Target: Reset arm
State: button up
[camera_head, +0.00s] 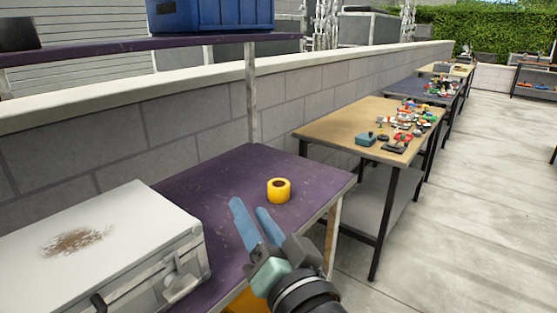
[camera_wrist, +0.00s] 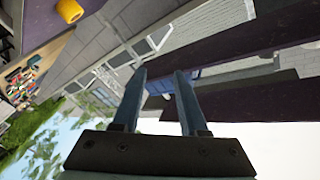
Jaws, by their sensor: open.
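My gripper (camera_head: 250,208) is open and empty, with two blue-grey fingers pointing up and left above the purple shelf table (camera_head: 180,187) in the head view. In the wrist view my gripper (camera_wrist: 160,75) shows its fingers apart with nothing between them. A yellow tape roll (camera_head: 279,190) lies on the purple table, just right of and beyond the fingers, apart from them. The roll also shows at the top left of the wrist view (camera_wrist: 70,10).
A silver case (camera_head: 110,240) stands on the purple table at the left. A blue crate (camera_head: 212,14) sits on the upper shelf (camera_head: 120,47), held by a post (camera_head: 252,95). A wooden table (camera_head: 330,132) with several small items stands beyond. The paved floor (camera_head: 480,200) at right is clear.

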jog(key=s+d+r+n+t+h, duration=0.1)
jog(key=s+r+t+h, duration=0.25)
jog(key=r, duration=0.65)
jog(key=s+d+r+n+t+h+p, duration=0.15)
jog(key=s+r+t, duration=0.3)
jog(key=r, duration=0.55)
jog(key=s+d+r+t+h, duration=0.1)
jog(key=s+r+t+h, duration=0.3)
jog(key=r, duration=0.5)
notch_tip(320, 180, up, 16)
jog(key=g+y+p, duration=0.1)
jog(key=p, duration=1.5)
jog(key=shift+w+a, duration=0.1)
